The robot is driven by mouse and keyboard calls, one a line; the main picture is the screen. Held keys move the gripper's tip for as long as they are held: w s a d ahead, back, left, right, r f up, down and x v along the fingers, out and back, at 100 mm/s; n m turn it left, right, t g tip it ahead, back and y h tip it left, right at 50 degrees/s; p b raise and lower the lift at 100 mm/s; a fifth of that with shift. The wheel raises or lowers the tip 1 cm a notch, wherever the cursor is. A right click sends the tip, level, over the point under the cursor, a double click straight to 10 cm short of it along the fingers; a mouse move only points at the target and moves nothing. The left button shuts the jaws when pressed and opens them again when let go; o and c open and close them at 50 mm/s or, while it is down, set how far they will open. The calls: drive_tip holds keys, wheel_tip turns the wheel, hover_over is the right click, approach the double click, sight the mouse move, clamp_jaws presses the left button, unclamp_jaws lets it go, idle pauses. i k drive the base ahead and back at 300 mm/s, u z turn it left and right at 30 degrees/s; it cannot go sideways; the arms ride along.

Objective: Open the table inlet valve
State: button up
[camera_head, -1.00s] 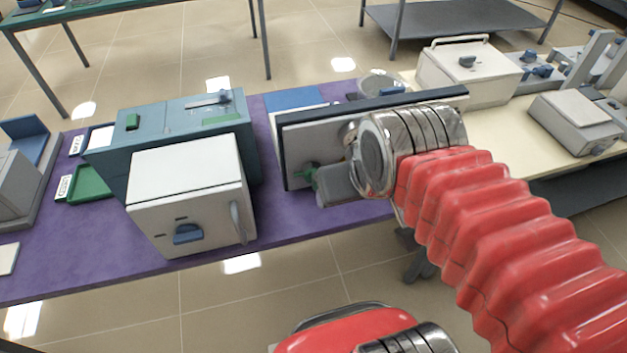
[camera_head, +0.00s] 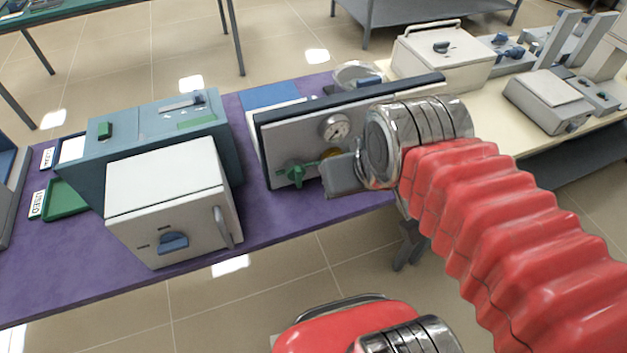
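A grey panel (camera_head: 277,137) with a dark top edge stands upright on the purple table (camera_head: 285,216). It carries a green valve handle (camera_head: 295,172) low on its left part and a round pressure gauge (camera_head: 335,128) above and to the right. A small yellow part (camera_head: 331,153) shows below the gauge, partly hidden by my gripper. My gripper (camera_head: 342,176) is in front of the panel, to the right of the green handle, with a gap showing between them in this view. Its fingers are seen end-on as one grey block, so their opening is hidden.
A white furnace (camera_head: 165,190) with a blue knob stands left of the panel, with a blue-grey unit (camera_head: 163,130) behind it. A cream table on the right bears a white box (camera_head: 440,60) and a grey device (camera_head: 550,98). Bare purple table lies before the panel.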

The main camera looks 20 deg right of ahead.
sight(295, 174)
drive_tip(key=z, duration=0.3)
drive_tip(key=k, duration=1.5)
drive_tip(key=u, duration=1)
drive_tip(key=i, duration=1)
drive_tip(key=u, duration=0.05)
